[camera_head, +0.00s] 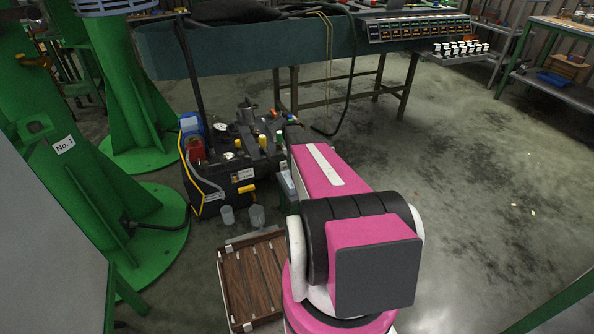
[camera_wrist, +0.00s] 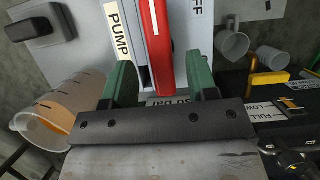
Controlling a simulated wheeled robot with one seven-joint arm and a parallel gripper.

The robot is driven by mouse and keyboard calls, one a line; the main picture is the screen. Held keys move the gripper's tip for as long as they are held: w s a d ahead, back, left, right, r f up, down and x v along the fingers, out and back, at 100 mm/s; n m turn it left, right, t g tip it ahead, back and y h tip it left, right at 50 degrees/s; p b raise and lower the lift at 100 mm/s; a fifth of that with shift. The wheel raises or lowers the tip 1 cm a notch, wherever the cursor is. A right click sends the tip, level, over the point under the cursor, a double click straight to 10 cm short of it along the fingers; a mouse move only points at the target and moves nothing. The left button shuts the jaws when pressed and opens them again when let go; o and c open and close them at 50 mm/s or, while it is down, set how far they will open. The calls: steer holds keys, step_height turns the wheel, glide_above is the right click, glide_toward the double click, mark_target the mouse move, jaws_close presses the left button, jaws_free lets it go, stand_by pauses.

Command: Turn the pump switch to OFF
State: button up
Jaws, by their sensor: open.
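The pump switch (camera_wrist: 156,40) is a red handle with a white stripe, upright in the upper middle of the wrist view. A PUMP label (camera_wrist: 118,30) is left of it and a partly cut-off label ending in "FF" (camera_wrist: 196,10) is right of it. My gripper (camera_wrist: 160,62) is open, with one green finger on each side of the handle. Gaps show between the fingers and the handle, and I see no contact. The switch's upper end is out of frame. In the head view, my pink arm reaches toward the black machine (camera_head: 238,180), and the gripper is hidden.
A clear cup with orange liquid (camera_wrist: 62,110) is left of my gripper in the wrist view. Another clear cup (camera_wrist: 232,43) and a yellow handle (camera_wrist: 268,82) are at the right. A slatted wooden pallet (camera_head: 255,275) lies beside my arm.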

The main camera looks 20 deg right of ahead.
steer(key=v, duration=0.8)
steer(key=s+a+r+t, duration=0.2)
steer(key=s+a+r, duration=0.2)
steer(key=s+a, duration=0.5)
steer(key=s+a+r+t, duration=0.2)
steer(key=s+a+r, duration=0.2)
steer(key=s+a, duration=0.5)
steer(key=s, duration=0.5)
steer(key=shift+a+m, duration=0.25)
steer(key=shift+m, duration=0.05)
steer(key=shift+r, duration=0.15)
